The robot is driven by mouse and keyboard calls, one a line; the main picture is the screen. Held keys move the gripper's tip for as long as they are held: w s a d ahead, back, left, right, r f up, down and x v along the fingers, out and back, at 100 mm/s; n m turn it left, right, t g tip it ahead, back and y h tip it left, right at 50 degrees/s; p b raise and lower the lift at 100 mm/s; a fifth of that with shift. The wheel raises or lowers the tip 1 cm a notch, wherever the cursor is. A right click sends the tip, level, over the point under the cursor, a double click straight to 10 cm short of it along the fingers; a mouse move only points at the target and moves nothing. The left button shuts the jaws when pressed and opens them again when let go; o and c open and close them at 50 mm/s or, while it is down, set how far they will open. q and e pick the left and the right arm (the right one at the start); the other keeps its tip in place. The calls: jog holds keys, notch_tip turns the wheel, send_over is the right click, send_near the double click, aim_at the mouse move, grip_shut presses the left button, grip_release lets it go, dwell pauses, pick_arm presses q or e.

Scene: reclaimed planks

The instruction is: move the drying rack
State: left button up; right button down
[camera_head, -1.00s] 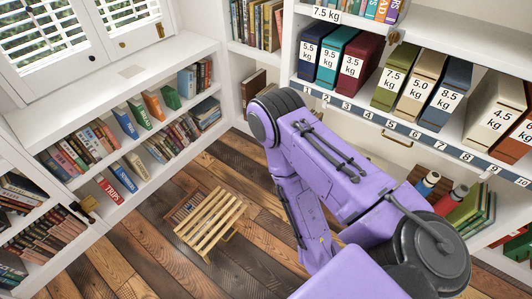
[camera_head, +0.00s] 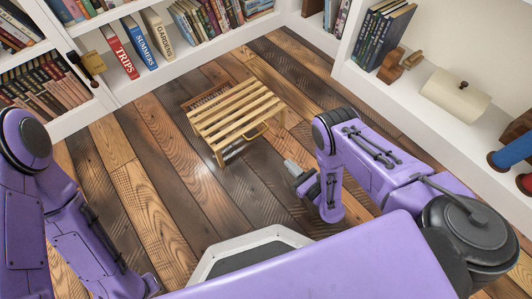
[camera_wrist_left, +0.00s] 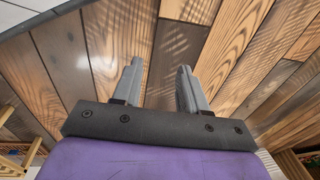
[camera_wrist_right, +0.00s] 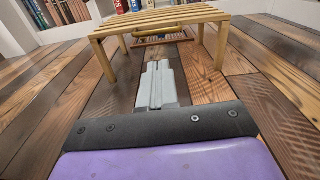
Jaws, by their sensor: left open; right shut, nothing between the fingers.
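The drying rack (camera_head: 238,113) is a pale wooden slatted stand on short legs, upright on the plank floor, with a loop handle (camera_head: 257,131) on its near side. In the right wrist view the rack (camera_wrist_right: 158,20) stands just ahead, its legs on the floor. My right gripper (camera_head: 291,166) is shut and empty, low over the floor on the rack's near right side and apart from it. Its closed fingers (camera_wrist_right: 157,66) point at the gap beneath the rack. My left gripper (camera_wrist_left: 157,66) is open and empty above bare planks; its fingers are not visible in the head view.
A dark framed object (camera_wrist_right: 160,37) lies on the floor just behind the rack. White bookshelves line the left (camera_head: 146,80) and right (camera_head: 440,110). Bare floor (camera_head: 180,190) lies in front of the rack.

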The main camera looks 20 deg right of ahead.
pick_arm(q)
jog(key=s+a+f+m+g+b, duration=0.1)
jog(key=s+f+m+g+b, duration=0.2)
jog(key=s+b, duration=0.1)
jog(key=w+a+f+t+b, duration=0.1)
jog(key=w+a+f, duration=0.1)
jog(key=w+a+f+t+b, duration=0.1)
jog(key=w+f+b, duration=0.1)
jog(key=shift+w+a+f+t+y, duration=0.1)
jog(key=shift+w+a+t+y, duration=0.1)
jog(key=shift+a+t+y, duration=0.15)
jog(key=shift+a, duration=0.1)
pick_arm(e)
jog(key=x, duration=1.4)
jog(key=shift+m, duration=0.3)
jog(key=shift+a, duration=0.1)
